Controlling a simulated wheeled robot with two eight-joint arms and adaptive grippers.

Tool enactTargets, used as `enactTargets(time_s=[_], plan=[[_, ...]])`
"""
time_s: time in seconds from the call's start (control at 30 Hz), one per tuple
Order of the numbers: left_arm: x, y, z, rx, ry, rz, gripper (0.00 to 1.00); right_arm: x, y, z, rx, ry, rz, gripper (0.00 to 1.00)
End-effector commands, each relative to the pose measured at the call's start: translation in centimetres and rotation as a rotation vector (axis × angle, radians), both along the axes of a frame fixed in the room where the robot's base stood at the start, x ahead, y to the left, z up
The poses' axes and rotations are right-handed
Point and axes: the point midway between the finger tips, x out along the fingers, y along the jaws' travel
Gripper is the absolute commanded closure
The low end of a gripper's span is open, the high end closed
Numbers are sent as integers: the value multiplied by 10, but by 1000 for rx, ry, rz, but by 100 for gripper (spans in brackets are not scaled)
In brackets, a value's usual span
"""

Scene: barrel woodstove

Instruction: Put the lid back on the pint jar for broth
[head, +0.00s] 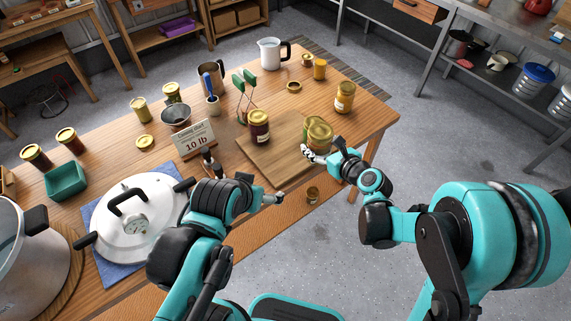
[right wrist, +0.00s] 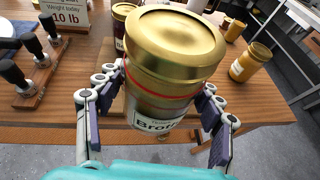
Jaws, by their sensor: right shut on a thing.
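The broth jar (right wrist: 158,112), labelled "Broth", has a gold lid (right wrist: 175,40) on its top with a red ring under the lid's rim. Whether the lid is tight I cannot tell. My right gripper (right wrist: 160,105) is shut around the jar's body, a finger pair on each side. In the head view the lidded jar (head: 319,134) is at the right part of the wooden board (head: 268,158); whether its base touches the board is hidden. My left gripper (head: 277,198) is near the table's front edge, left of the jar; its finger opening is unclear.
A dark red jar (head: 259,128) stands on the board, left of the broth jar. A yellow jar (head: 344,98) stands to the right. A loose gold lid (head: 145,142) lies near the sign (head: 194,140). A large lidded pot (head: 140,215) stands at the left front.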

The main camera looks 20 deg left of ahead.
Motion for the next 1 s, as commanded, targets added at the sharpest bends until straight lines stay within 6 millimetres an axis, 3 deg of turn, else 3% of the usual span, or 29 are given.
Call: enactTargets(time_s=[0.23,0.7,1.0], plan=[[0,0,-3,0,0,0,11,2,8,-6,-1,0,4,100],[0,0,-32,0,0,0,11,25,96,-61,-1,-2,5,100],[0,0,-35,0,0,0,11,31,113,-70,0,-1,1,100]])
